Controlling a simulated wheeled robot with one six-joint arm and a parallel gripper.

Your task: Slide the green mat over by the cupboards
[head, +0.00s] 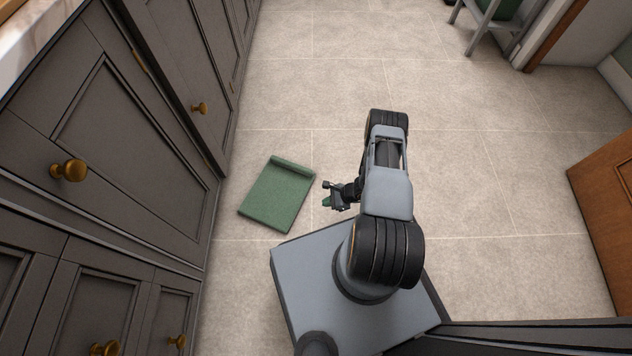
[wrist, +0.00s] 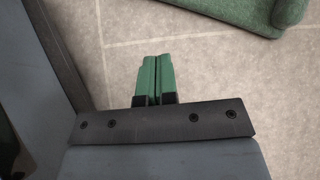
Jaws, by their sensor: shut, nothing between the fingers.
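The green mat (head: 270,202) lies on the tiled floor beside the cupboards (head: 130,130), with a narrow strip of floor between them. Its far edge has a raised, rolled end. My gripper (head: 328,193) is to the right of the mat, apart from it. In the wrist view, my gripper's green fingertips (wrist: 155,77) are together with nothing between them. A corner of the mat (wrist: 225,12) with part of its rolled end shows at the top of the wrist view, clear of the fingers.
Brass knobs (head: 70,170) stick out from the dark cupboard fronts. A grey stool-like frame (head: 488,28) stands at the far right, and a brown wooden panel (head: 605,205) is at the right edge. The floor beyond the mat is clear.

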